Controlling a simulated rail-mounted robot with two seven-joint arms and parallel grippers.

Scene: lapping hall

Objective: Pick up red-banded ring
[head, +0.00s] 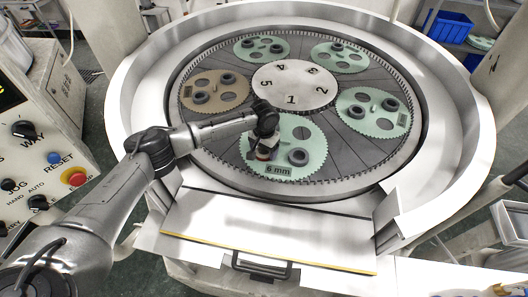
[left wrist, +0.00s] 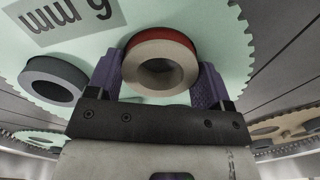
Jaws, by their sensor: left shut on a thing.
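The red-banded ring (left wrist: 148,52) is a pale grey ring with a red outer band, seen close up in the left wrist view. My left gripper (left wrist: 158,82) is shut on it, with one purple finger on each side. In the head view my left gripper (head: 264,146) points down over the front green toothed carrier (head: 312,137), which bears a "6 mm" label (head: 278,170). The ring is mostly hidden there by the gripper. I cannot tell whether the ring still touches the carrier. My right gripper is not in view.
A dark ring (head: 298,157) lies on the same carrier, close right of my gripper. Other toothed carriers, one brown (head: 214,83), surround the numbered centre plate (head: 294,85). A raised pale rim (head: 462,130) encloses the machine. A control panel (head: 40,150) stands at left.

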